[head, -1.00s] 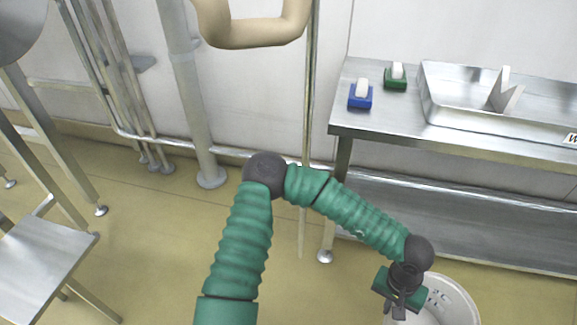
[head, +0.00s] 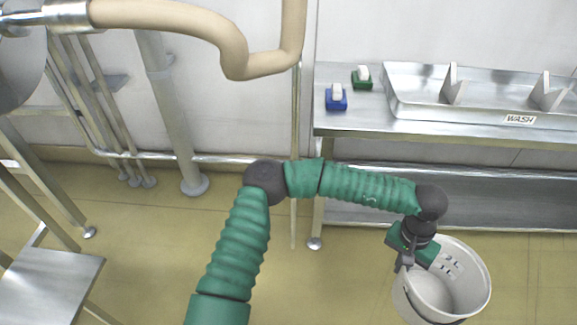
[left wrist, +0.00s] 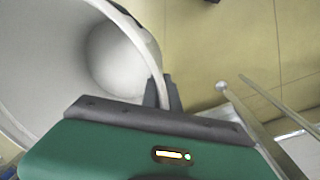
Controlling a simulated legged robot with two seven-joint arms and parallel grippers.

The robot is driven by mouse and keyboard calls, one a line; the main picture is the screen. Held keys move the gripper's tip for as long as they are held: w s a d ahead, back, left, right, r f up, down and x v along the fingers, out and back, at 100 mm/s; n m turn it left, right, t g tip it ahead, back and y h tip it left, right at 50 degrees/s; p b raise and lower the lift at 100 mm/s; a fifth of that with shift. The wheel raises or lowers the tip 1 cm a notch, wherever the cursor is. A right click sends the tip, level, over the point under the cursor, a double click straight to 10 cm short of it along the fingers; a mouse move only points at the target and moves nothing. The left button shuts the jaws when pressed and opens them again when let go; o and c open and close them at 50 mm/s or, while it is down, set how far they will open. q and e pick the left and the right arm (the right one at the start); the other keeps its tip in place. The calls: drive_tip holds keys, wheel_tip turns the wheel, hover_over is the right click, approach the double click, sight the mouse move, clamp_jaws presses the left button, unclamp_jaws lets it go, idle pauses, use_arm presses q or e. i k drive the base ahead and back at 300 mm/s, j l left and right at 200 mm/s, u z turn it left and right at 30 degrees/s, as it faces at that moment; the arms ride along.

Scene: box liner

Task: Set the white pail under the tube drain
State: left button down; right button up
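The white pail (head: 474,295) is at the lower right of the head view, open side up, over the floor. I cannot tell whether the pail's base touches the floor. A beige tube (head: 190,22) runs from a steel fitting (head: 68,13) at the upper left, bends down and rises out of view. My right gripper is not in view.
A steel table (head: 400,128) at the right holds a tray (head: 410,90) marked WASH, a blue brush (head: 337,100) and a green brush (head: 362,79). A steel stool (head: 45,285) stands at the lower left. The floor between is clear apart from my arm above it.

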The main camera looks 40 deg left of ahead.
sight(36, 293)
drive_tip(key=k+u, duration=0.1)
drive_tip(key=u, duration=0.3)
drive_tip(key=k+u, duration=0.1)
drive_tip(key=u, duration=0.35)
drive_tip(key=k+j+u, duration=0.1)
drive_tip(key=u, duration=0.3)
drive_tip(key=j+u, duration=0.15)
drive_tip(key=u, duration=0.25)
